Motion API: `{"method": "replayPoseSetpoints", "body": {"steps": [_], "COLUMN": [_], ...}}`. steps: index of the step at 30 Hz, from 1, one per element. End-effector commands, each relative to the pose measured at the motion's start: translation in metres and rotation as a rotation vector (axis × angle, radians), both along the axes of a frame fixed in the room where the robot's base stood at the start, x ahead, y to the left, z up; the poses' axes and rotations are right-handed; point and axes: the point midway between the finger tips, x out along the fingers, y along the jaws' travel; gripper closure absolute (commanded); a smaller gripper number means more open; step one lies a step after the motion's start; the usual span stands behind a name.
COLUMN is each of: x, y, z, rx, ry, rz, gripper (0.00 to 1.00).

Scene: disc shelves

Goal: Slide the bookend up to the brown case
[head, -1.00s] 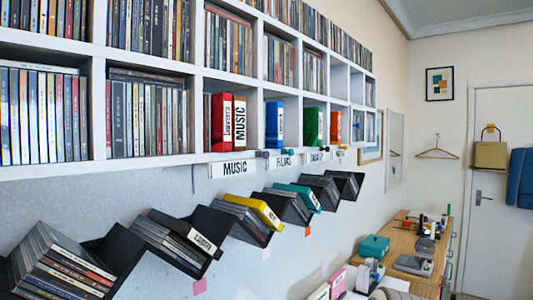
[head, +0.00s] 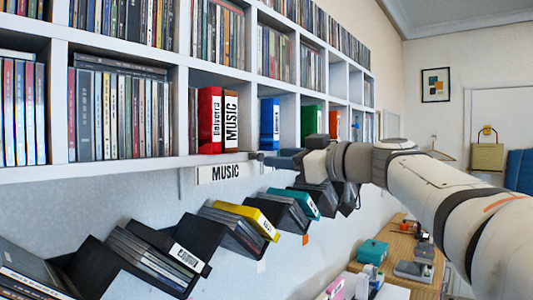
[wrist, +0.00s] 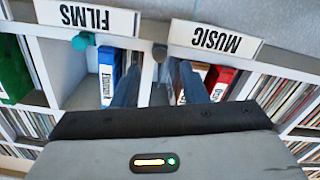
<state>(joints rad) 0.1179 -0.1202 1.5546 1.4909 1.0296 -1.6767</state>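The brown case (head: 231,121) with a MUSIC label stands upright in the cubby above the MUSIC sign, right beside a red case (head: 209,120). In the wrist view, which is upside down, it is mostly hidden behind a finger. I cannot make out the bookend's plate. A dark grey knob (wrist: 160,51) sticks out at the shelf edge between the MUSIC and FILMS signs; I cannot tell if it belongs to the bookend. My gripper (wrist: 157,70) is open, its two bluish fingers apart, with the knob showing between their tips. In the head view my gripper (head: 262,157) is at the shelf's front edge.
A teal knob (wrist: 83,41) is near the FILMS sign (wrist: 87,16). A blue case (head: 270,123) stands in the neighbouring cubby. A white divider separates the cubbies. Sloped racks of discs (head: 205,232) hang below. A wooden desk (head: 405,253) is at the lower right.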

Motion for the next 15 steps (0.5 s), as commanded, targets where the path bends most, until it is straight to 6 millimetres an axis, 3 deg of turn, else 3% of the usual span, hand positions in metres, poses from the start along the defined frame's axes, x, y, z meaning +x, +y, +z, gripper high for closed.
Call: {"method": "replayPoseSetpoints", "body": {"steps": [6,15], "x": [0.020,0.028], "y": [0.027,0.037], "z": [0.002,-0.001], "rx": [0.000,0.000], "ry": [0.004,0.003], "rz": [0.004,0.000], "gripper": [0.61,0.61]}}
